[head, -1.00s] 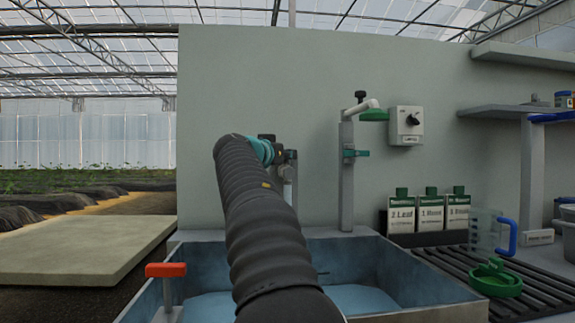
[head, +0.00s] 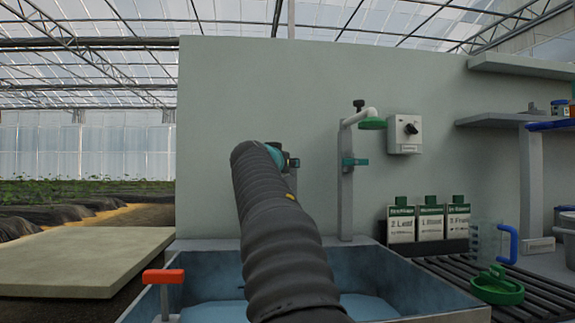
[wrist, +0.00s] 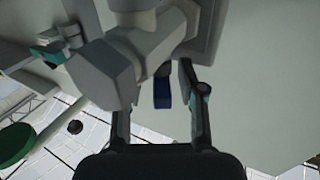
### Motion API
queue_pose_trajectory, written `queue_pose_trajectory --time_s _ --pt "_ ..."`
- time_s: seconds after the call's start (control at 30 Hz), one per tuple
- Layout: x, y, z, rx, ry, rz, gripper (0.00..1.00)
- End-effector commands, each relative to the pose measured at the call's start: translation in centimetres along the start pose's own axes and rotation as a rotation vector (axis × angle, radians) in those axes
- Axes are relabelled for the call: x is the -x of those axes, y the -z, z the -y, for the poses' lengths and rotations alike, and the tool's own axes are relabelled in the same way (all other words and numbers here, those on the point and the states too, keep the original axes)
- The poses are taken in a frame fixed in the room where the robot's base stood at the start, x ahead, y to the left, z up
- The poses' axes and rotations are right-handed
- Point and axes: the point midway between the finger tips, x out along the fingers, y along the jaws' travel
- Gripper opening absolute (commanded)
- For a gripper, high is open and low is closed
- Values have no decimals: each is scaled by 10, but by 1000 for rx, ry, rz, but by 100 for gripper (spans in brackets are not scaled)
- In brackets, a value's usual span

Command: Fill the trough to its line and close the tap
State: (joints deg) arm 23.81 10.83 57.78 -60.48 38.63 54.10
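The trough (head: 232,258) is a blue-grey basin at the bottom of the head view. Pale blue water (head: 368,307) shows in it; I cannot make out a fill line. A large grey fitting (wrist: 108,75) stands close by on the left, partly covering one finger.
A grey post (head: 346,200) carries a teal-handled valve (head: 354,162) and a green spray head (head: 372,124). A red handle (head: 164,276) stands at the trough's left.

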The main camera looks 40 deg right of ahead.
Motion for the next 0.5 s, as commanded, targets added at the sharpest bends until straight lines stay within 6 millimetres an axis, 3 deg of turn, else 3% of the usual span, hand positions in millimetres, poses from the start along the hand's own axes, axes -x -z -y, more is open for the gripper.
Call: queue_pose_trajectory --time_s 0.27,0.5 --pt "14 2 1 0 3 -2 40" --pt "57 1 0 0 4 -2 40"
